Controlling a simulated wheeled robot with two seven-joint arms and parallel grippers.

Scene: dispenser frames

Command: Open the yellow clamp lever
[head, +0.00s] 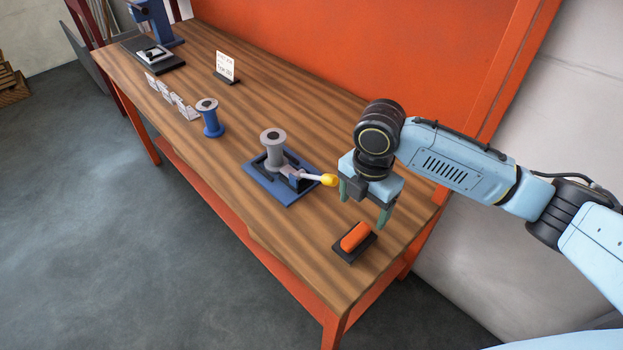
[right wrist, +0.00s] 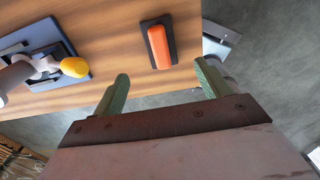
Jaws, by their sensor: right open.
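The clamp lever has a yellow tip (head: 328,180) on a grey arm. It lies roughly flat, pointing right from a blue base plate (head: 262,187). A grey spool (head: 274,150) stands upright on that plate. My right gripper (head: 363,208) is open and empty, to the right of the yellow tip and apart from it. In the right wrist view the yellow tip (right wrist: 75,67) lies left of the two green fingers (right wrist: 160,90), outside the gap between them. My left gripper is out of view.
An orange block on a dark base (head: 356,237) sits near the table's right end, close to my right gripper. A blue spool (head: 209,118), small cards (head: 172,97), a sign (head: 226,68) and a blue press (head: 156,22) stand farther left on the wooden table (head: 225,170).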

